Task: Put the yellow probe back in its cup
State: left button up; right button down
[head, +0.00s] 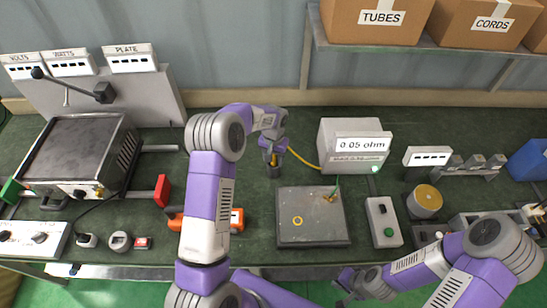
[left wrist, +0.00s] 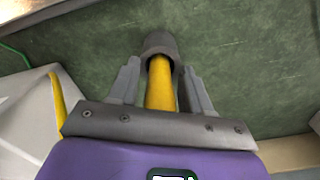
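The yellow probe (left wrist: 161,85) stands between the two fingers of my left gripper (left wrist: 160,75), its lower end inside the dark grey cup (left wrist: 160,43). A narrow gap shows on each side of the probe, so the fingers look open around it. In the head view, my left gripper (head: 274,156) is right above the cup (head: 275,172), and only a little of the probe (head: 274,160) shows. How deep the probe sits is hidden. My right gripper (head: 345,285) is low at the front edge, fingers apart and apparently empty.
A yellow cable (head: 303,160) runs to the white 0.05 ohm box (head: 345,137). A grey plate (head: 312,232) with a yellow ring lies in front of the cup. A green-button box (head: 383,222) stands right of it. An orange tool (head: 236,218) is partly behind my left arm.

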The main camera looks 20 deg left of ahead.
pick_arm(q)
jog(key=shift+r, duration=0.15)
jog(key=shift+r, duration=0.35)
notch_tip(320, 180, up, 11)
jog(key=shift+r+p, duration=0.2)
jog(key=shift+p, duration=0.3)
